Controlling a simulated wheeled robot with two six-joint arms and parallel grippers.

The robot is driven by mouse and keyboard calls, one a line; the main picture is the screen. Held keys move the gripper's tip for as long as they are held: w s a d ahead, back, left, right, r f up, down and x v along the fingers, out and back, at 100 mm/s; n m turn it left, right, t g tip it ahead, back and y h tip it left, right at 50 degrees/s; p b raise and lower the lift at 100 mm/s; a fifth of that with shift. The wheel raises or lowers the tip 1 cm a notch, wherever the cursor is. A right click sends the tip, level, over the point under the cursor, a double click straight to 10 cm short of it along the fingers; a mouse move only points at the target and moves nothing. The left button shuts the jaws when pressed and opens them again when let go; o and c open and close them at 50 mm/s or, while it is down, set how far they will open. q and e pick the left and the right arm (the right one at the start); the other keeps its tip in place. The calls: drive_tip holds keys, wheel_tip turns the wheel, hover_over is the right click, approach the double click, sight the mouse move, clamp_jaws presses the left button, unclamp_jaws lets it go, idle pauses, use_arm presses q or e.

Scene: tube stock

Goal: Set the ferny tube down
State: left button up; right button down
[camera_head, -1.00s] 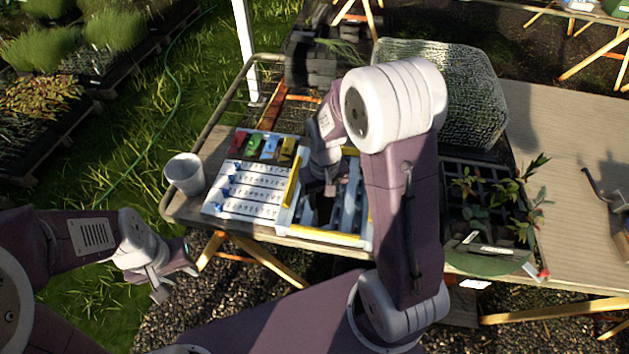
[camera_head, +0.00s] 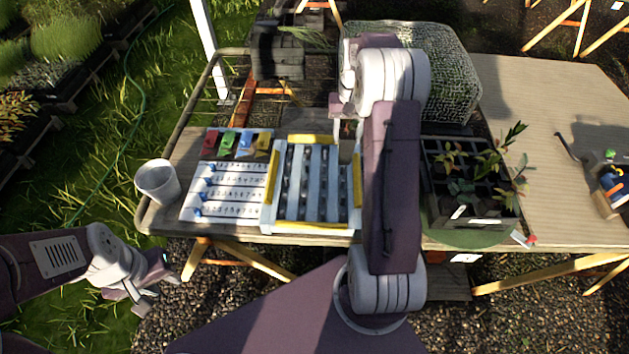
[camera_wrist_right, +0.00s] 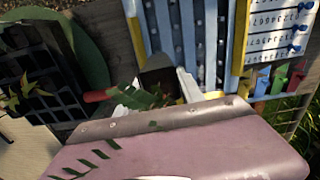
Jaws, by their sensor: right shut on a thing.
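My right gripper (camera_wrist_right: 160,92) is shut on the ferny tube (camera_wrist_right: 158,72), a dark tube between the pale fingers in the right wrist view. Green ferny leaves (camera_wrist_right: 146,98) spread at the gripper. In the head view my right arm hides most of this gripper, which is near the back right of the blue and white slatted rack (camera_head: 327,185) with yellow edges. Whether the tube touches anything below cannot be seen. My left gripper (camera_head: 138,296) hangs in front of the table at the left, away from the tube; its jaw opening is unclear.
A white numbered board (camera_head: 228,192) with blue pegs and coloured clips lies left of the rack. A grey pot (camera_head: 157,183) stands at the table's left edge. A black cell tray (camera_head: 436,160) with plants is on the right, a mesh crate (camera_head: 455,75) behind.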

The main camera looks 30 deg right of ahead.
drive_tip(key=shift+s+d+f+m, duration=0.1)
drive_tip(key=shift+d+m, duration=0.05)
drive_tip(key=shift+d, duration=0.4)
drive_tip(key=shift+s+d+m, duration=0.1)
drive_tip(key=shift+d+m, duration=0.05)
drive_tip(key=shift+d, duration=0.35)
drive_tip(key=w+a+f+p, duration=0.2)
drive_tip(key=w+a+f, duration=0.1)
drive_tip(key=a+f, duration=0.8)
drive_tip(key=shift+a, duration=0.15)
drive_tip(key=shift+f, duration=0.15)
drive_tip(key=c, duration=0.7)
unclamp_jaws()
